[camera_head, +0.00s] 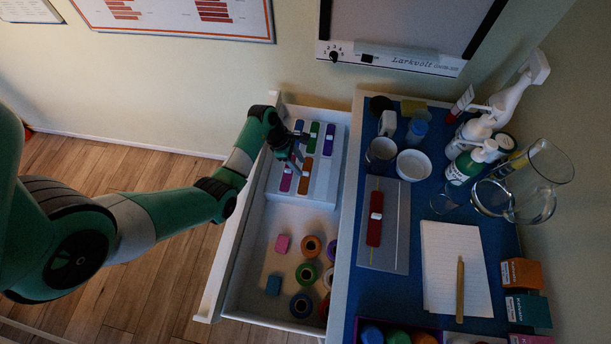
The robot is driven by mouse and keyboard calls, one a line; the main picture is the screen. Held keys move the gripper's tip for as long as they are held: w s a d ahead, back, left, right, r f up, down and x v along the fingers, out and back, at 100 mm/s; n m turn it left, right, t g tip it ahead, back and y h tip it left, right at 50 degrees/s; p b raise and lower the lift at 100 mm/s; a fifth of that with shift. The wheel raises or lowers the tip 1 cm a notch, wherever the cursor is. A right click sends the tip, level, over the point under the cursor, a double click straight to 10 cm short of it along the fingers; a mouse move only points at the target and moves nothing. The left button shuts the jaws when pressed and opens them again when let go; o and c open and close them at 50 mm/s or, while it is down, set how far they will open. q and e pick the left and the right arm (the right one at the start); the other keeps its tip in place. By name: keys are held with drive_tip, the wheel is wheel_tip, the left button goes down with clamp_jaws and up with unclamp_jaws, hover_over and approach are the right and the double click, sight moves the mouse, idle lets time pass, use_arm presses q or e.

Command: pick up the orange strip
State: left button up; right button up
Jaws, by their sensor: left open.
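The orange strip (304,184) lies on a grey stepped holder (321,188) at the back of the open drawer. It has a small white band and sits in the front row, just right of a magenta strip (286,182). My left gripper (294,161) is open above the holder, close to the upper ends of these two strips. Whether its fingers touch anything is hard to tell in the dim light. It partly covers the holder's left side. My right gripper is not in view.
Blue, green (313,134) and purple (329,139) strips stand in the holder's back row. Tape rolls (311,246) and small blocks lie in the front of the drawer (256,235). On the cabinet top at right, a red strip (375,231) lies on a grey plate, near bottles and glassware.

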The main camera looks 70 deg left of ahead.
sight(305, 172)
use_arm(q)
drive_tip(key=b+x, duration=0.2)
drive_tip(key=x, duration=0.2)
drive_tip(key=shift+d+f, duration=0.1)
drive_tip(key=shift+f, duration=0.05)
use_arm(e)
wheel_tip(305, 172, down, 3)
use_arm(q)
clamp_jaws()
